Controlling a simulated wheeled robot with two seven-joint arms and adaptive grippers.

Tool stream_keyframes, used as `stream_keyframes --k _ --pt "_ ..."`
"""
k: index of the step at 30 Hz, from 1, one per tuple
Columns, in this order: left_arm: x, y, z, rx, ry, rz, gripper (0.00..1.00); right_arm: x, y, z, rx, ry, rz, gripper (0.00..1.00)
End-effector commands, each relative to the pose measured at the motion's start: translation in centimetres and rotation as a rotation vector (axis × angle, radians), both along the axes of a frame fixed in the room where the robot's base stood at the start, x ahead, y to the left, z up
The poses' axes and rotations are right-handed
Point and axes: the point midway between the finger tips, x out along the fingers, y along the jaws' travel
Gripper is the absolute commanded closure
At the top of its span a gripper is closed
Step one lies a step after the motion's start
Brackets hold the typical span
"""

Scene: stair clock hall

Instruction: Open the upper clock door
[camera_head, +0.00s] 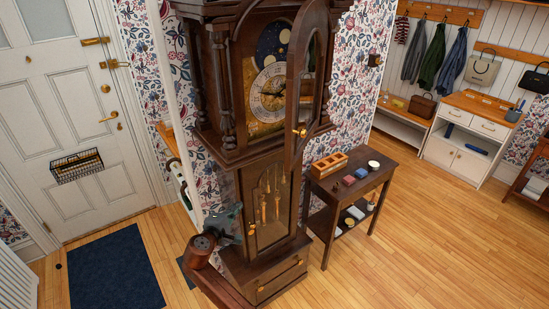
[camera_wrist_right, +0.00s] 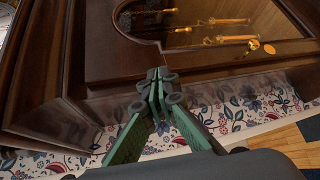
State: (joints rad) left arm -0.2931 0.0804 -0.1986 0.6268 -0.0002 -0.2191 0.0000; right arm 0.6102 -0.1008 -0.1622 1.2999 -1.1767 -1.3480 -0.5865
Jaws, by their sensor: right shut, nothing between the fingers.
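The tall dark wooden clock stands in the middle of the head view. Its upper clock door (camera_head: 294,95) stands swung out to the right of the clock face (camera_head: 268,92), seen at a steep angle. A small brass knob (camera_head: 301,132) sits low on this door. My right gripper (camera_head: 238,212) is low beside the clock's lower case, well below the upper door. In the right wrist view, my right gripper (camera_wrist_right: 157,92) is shut and empty, with the lower door (camera_wrist_right: 135,60) and its brass knob (camera_wrist_right: 269,48) beyond it. My left gripper is not in view.
A small dark table (camera_head: 358,180) with a wooden tray and small items stands right of the clock. A reddish-brown rail (camera_head: 215,290) is at the bottom front. A white door (camera_head: 60,110) and blue mat (camera_head: 115,270) are at left. Floor at right is clear.

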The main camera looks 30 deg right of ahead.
Motion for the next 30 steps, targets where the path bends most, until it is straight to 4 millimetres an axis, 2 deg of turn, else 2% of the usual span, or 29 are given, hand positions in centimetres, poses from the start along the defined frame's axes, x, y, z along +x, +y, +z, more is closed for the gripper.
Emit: stream_keyframes --k 1,3,6,9,12,16,20,30 --pt "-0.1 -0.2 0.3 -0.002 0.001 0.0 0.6 -0.6 0.7 6.1 -0.033 -0.063 -0.04 1.0" --pt "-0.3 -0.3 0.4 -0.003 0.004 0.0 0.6 -2.6 1.1 12.9 -0.074 -0.131 -0.111 1.0" --pt "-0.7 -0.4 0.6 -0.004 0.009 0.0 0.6 -6.1 1.6 20.3 -0.104 -0.213 -0.207 1.0" --pt "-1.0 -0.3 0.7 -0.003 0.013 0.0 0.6 -9.3 1.9 25.0 -0.111 -0.27 -0.285 1.0" --pt "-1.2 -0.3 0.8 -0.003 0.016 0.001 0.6 -11.3 2.1 27.4 -0.109 -0.302 -0.332 1.0" --pt "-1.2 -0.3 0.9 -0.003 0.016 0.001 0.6 -12.0 1.5 28.2 -0.108 -0.313 -0.355 1.0" --pt "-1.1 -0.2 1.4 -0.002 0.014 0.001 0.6 -11.3 -0.2 28.3 -0.11 -0.312 -0.356 1.0" --pt "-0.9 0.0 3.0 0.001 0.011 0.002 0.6 -8.7 -6.7 28.3 -0.11 -0.312 -0.354 1.0"
